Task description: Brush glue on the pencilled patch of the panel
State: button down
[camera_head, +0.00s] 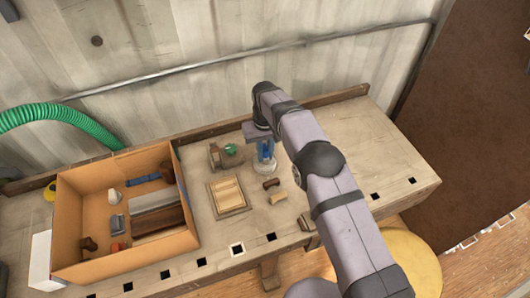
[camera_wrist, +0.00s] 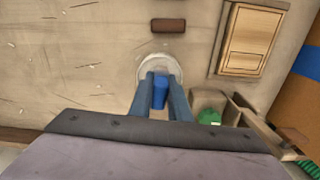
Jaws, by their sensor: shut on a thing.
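My gripper (camera_head: 264,148) is over the workbench, pointing down. In the wrist view its two blue fingers (camera_wrist: 160,92) are shut on a blue handle (camera_wrist: 160,84), seemingly the brush. A pale round pot (camera_wrist: 161,64) is just beyond the fingertips, and the handle overlaps it. The pot also shows as a clear vessel in the head view (camera_head: 264,168). The brush's lower end is hidden. The framed light wooden panel (camera_head: 228,191) lies left of the pot in the head view and at upper right in the wrist view (camera_wrist: 249,40).
A small dark brown block (camera_head: 271,183) and a light one (camera_head: 278,198) lie near the pot. A wooden tool with a green part (camera_head: 231,149) is behind the panel. An orange open box (camera_head: 80,262) with several things stands left. The bench's right end is clear.

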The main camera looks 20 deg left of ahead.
aim_at(266, 148)
jog(key=shift+f+b, duration=0.3)
jog(key=shift+f, duration=0.1)
dwell(1.5)
jog(key=shift+r, duration=0.1)
jog(key=shift+r+p, duration=2.2)
jog(key=shift+r, duration=1.3)
jog(key=shift+d, duration=0.1)
jog(key=w+d+r+m, duration=0.1)
jog(key=w+d+m, duration=0.1)
jog(key=d, duration=0.9)
jog(key=w+d+r+m, duration=0.2)
jog(key=d, duration=0.9)
jog(key=s+d+m, duration=0.2)
jog(key=s+d, duration=0.3)
jog(key=d, duration=0.3)
jog(key=s+d+m, duration=0.2)
jog(key=s+d, duration=0.4)
jog(key=d, duration=0.3)
jog(key=shift+d+r, duration=0.15)
jog(key=shift+r, duration=0.15)
